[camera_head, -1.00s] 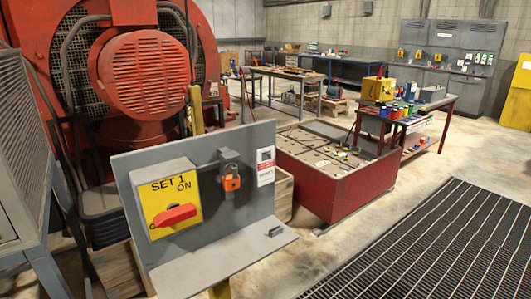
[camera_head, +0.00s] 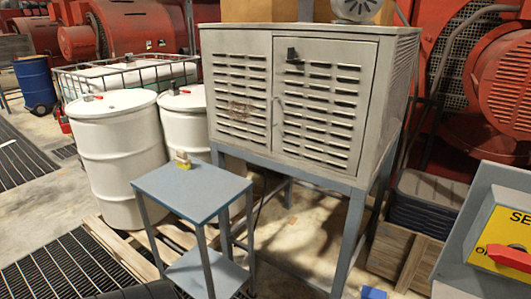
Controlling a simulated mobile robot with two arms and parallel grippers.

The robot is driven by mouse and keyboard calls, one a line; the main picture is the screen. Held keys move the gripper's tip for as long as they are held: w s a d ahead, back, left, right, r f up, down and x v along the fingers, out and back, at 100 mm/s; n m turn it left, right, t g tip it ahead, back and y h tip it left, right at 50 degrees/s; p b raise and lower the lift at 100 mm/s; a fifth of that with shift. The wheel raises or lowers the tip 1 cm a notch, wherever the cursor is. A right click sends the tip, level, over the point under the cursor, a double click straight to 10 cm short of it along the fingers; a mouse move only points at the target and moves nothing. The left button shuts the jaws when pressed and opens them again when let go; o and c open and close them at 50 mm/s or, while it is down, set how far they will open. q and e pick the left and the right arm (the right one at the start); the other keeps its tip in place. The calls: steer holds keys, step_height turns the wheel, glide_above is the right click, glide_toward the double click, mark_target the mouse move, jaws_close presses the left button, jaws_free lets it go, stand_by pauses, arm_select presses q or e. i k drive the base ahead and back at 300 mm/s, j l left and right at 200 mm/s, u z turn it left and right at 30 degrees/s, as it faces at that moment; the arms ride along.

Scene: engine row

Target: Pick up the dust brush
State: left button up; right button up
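I cannot make out a dust brush for certain. Neither gripper is in view.
A louvred grey cabinet (camera_head: 240,95) on legs stands behind the side table. White drums (camera_head: 122,150) on a pallet stand left. A switch panel (camera_head: 470,215) is at the right edge. Dark floor grating (camera_head: 65,270) lies at lower left.

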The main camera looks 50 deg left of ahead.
mark_target(183, 162)
steer(key=u, duration=2.35)
steer(key=i, duration=0.1)
